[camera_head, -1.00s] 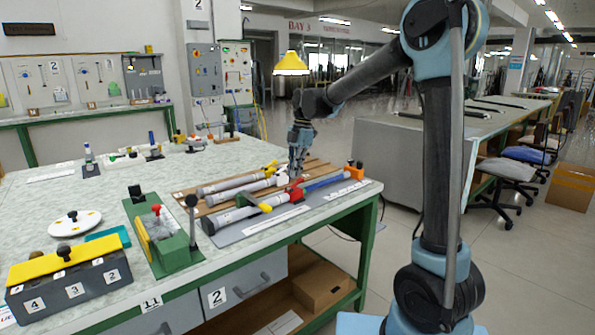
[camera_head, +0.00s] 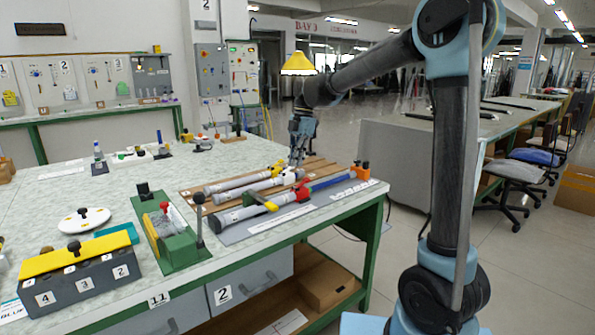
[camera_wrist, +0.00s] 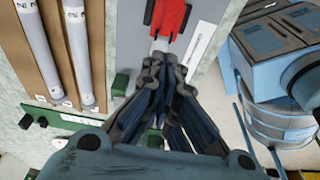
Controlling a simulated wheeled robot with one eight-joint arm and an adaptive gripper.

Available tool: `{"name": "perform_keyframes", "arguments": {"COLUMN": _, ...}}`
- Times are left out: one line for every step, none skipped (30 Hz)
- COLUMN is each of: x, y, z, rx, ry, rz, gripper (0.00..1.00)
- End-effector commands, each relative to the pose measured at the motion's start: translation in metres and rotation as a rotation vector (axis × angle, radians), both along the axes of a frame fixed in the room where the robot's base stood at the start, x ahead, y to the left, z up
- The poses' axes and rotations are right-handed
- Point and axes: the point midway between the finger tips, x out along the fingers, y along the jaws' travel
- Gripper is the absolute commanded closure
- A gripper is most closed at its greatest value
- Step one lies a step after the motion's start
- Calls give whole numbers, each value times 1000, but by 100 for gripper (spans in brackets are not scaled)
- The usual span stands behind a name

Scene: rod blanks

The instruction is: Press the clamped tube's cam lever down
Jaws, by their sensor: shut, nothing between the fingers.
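The clamped tube (camera_head: 236,216) is grey with a blue length (camera_head: 330,183) and lies along the front of the bench fixture. A red clamp part (camera_head: 302,192) sits midway on it, with a yellow part (camera_head: 271,206) and a green part (camera_head: 251,198) to its left. I cannot tell which way the cam lever is set. My gripper (camera_head: 298,163) is above the fixture, near the red part, apart from it in the head view. In the wrist view my gripper (camera_wrist: 158,62) is shut and empty, with the forked red part (camera_wrist: 168,16) just beyond the fingertips.
Two other grey tubes lie on brown slats behind, showing in the wrist view (camera_wrist: 80,50). An orange end block (camera_head: 362,170) stands at the right. A green device with an upright lever (camera_head: 176,237) and a yellow-topped numbered box (camera_head: 75,275) stand to the left.

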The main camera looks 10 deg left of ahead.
Motion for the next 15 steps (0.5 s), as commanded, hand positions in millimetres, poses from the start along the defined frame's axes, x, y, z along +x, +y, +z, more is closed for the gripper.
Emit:
{"name": "perform_keyframes", "arguments": {"x": 5, "y": -5, "z": 10, "rx": -1, "ry": -1, "rz": -4, "gripper": 100}}
{"name": "perform_keyframes", "arguments": {"x": 7, "y": -7, "z": 16, "rx": -1, "ry": -1, "rz": -4, "gripper": 100}}
{"name": "perform_keyframes", "arguments": {"x": 10, "y": -9, "z": 23, "rx": -1, "ry": 0, "rz": -4, "gripper": 100}}
{"name": "perform_keyframes", "arguments": {"x": 12, "y": -10, "z": 28, "rx": -1, "ry": 0, "rz": -4, "gripper": 100}}
{"name": "perform_keyframes", "arguments": {"x": 14, "y": -12, "z": 34, "rx": -1, "ry": -1, "rz": -4, "gripper": 100}}
{"name": "perform_keyframes", "arguments": {"x": 16, "y": -14, "z": 41, "rx": -1, "ry": -1, "rz": -5, "gripper": 100}}
{"name": "perform_keyframes", "arguments": {"x": 18, "y": -16, "z": 46, "rx": -1, "ry": -1, "rz": -4, "gripper": 100}}
{"name": "perform_keyframes", "arguments": {"x": 20, "y": -17, "z": 50, "rx": -1, "ry": -1, "rz": -4, "gripper": 100}}
{"name": "perform_keyframes", "arguments": {"x": 22, "y": -18, "z": 56, "rx": 0, "ry": -1, "rz": -3, "gripper": 100}}
{"name": "perform_keyframes", "arguments": {"x": 23, "y": -20, "z": 60, "rx": 0, "ry": -1, "rz": -3, "gripper": 100}}
{"name": "perform_keyframes", "arguments": {"x": 25, "y": -21, "z": 64, "rx": 0, "ry": -1, "rz": -3, "gripper": 100}}
{"name": "perform_keyframes", "arguments": {"x": 26, "y": -22, "z": 68, "rx": 0, "ry": -1, "rz": -3, "gripper": 100}}
{"name": "perform_keyframes", "arguments": {"x": 27, "y": -23, "z": 71, "rx": 0, "ry": -1, "rz": -3, "gripper": 100}}
{"name": "perform_keyframes", "arguments": {"x": 28, "y": -24, "z": 74, "rx": 0, "ry": -1, "rz": -3, "gripper": 100}}
{"name": "perform_keyframes", "arguments": {"x": 29, "y": -25, "z": 76, "rx": -1, "ry": -1, "rz": -4, "gripper": 100}}
